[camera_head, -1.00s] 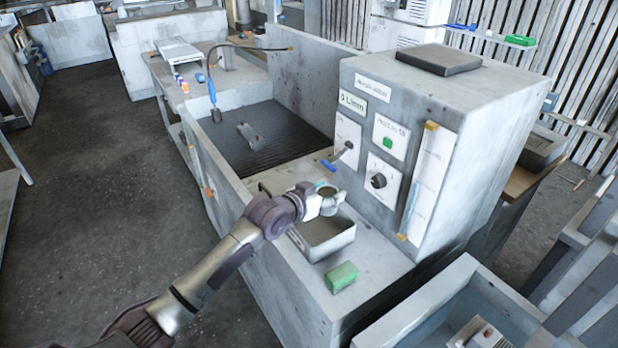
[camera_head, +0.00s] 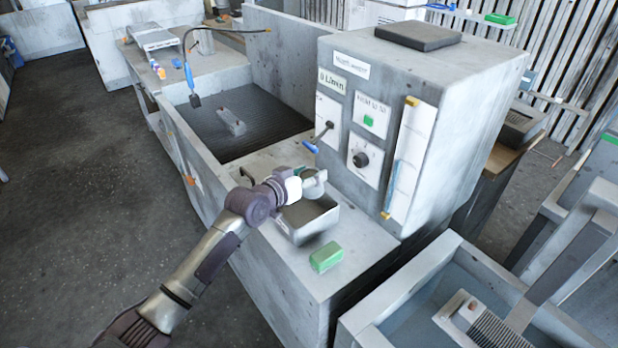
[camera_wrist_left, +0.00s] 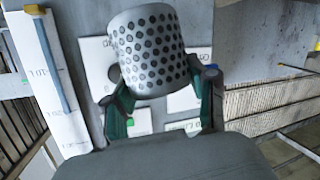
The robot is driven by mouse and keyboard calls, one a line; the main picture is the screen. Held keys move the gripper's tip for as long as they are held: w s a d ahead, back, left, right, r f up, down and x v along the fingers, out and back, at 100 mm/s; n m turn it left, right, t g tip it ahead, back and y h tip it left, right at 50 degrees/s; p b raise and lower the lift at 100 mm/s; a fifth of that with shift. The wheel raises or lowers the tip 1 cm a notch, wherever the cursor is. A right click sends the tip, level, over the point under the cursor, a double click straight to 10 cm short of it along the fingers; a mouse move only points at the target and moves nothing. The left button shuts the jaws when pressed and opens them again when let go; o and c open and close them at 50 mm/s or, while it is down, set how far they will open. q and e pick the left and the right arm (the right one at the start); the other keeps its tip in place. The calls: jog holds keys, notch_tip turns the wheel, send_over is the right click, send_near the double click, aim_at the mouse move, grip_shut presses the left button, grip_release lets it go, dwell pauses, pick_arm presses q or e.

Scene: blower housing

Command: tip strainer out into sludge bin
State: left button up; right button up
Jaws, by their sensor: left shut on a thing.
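The strainer (camera_wrist_left: 150,52) is a grey perforated cup, shown close up in the left wrist view between the fingers of my left gripper (camera_wrist_left: 165,100). My left gripper (camera_head: 298,188) is shut on it. In the head view the strainer (camera_head: 314,182) is small and held above a grey open bin (camera_head: 318,228), which I take to be the sludge bin. The strainer looks tilted in the head view; its contents cannot be made out. My right gripper is not in view.
A green block (camera_head: 326,257) lies on the ledge in front of the bin. The grey control cabinet (camera_head: 440,130) with knobs and a blue-tipped lever (camera_head: 318,138) stands close behind and right. A dark-floored basin (camera_head: 245,125) lies beyond. A water-filled trough (camera_head: 440,300) is front right.

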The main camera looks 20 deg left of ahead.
pick_arm(q)
jog(key=shift+f+n+h+b, duration=0.35)
jog(key=shift+n+b, duration=0.35)
jog(key=shift+b, duration=0.3)
jog(key=shift+a+n+t+h+b, duration=0.15)
jog(key=shift+n+t+h+b, duration=0.2)
jog(key=shift+n+b, duration=0.9)
jog(key=shift+a+f+n+t+h+b, duration=0.2)
jog(key=shift+f+n+t+h+b, duration=0.1)
jog(key=shift+n+b, duration=0.8)
jog(key=shift+a+f+n+t+h+b, duration=0.25)
jog(key=shift+n+b, duration=0.5)
jog(key=shift+b, duration=0.65)
jog(key=shift+w+a+n+t+b, duration=0.15)
jog(key=shift+n+t+b, duration=0.25)
jog(key=shift+n+b, duration=0.65)
jog(key=shift+a+r+n+t+h+b, duration=0.15)
jog(key=shift+n+t+b, duration=0.1)
jog(key=shift+n, duration=0.5)
jog(key=shift+a+r+n+t+h+b, duration=0.15)
jog(key=shift+n+t, duration=0.1)
jog(key=shift+n, duration=0.45)
